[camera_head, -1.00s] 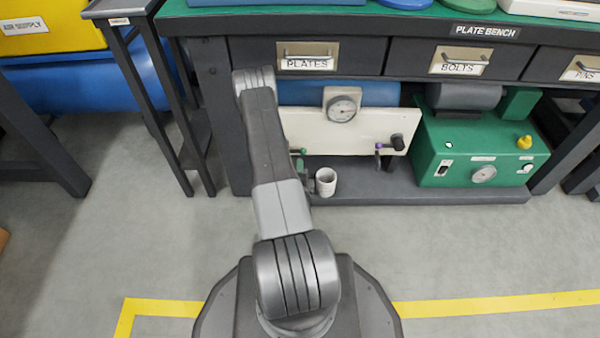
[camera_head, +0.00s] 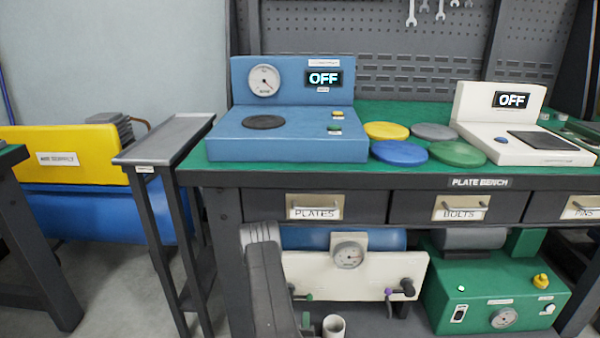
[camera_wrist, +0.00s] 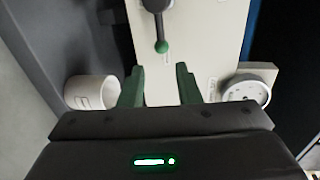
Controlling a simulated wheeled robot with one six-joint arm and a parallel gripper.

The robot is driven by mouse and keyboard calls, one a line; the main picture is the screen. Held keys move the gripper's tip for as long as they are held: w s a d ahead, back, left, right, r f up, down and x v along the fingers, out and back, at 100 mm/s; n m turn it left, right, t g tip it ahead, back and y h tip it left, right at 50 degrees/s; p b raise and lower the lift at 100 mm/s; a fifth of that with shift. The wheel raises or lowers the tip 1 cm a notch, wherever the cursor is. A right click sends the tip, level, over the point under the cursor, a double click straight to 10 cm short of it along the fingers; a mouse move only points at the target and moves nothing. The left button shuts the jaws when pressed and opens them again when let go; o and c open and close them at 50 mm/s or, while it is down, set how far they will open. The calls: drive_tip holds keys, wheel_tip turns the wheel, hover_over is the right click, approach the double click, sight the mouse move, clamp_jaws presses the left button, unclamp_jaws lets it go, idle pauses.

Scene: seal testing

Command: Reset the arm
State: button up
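My gripper (camera_wrist: 160,88) is in the wrist view, its two green fingers apart with nothing between them. A lever with a green ball tip (camera_wrist: 161,47) on the white panel (camera_wrist: 200,25) lies just beyond the fingertips and looks untouched. My arm (camera_head: 263,285) reaches down in front of the plate bench in the head view; the gripper itself is mostly hidden there behind the arm.
A white cup (camera_wrist: 92,92) and a pressure gauge (camera_wrist: 247,90) flank the fingers. In the head view, a green machine (camera_head: 500,295) stands right under the bench. A narrow side stand (camera_head: 172,138) is left. Coloured plates (camera_head: 400,153) lie on the bench top.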

sight(305, 296)
drive_tip(key=w+b, duration=0.1)
drive_tip(key=w, duration=0.3)
drive_tip(key=w+f+b, duration=0.1)
drive_tip(key=w, duration=0.3)
drive_tip(key=w+f+b, duration=0.1)
drive_tip(key=w, duration=0.3)
drive_tip(key=shift+w+f+b, duration=0.2)
drive_tip(key=shift+f+b, duration=0.05)
drive_tip(key=shift+b, duration=0.05)
drive_tip(key=shift+w, duration=0.25)
drive_tip(key=shift+s, duration=0.1)
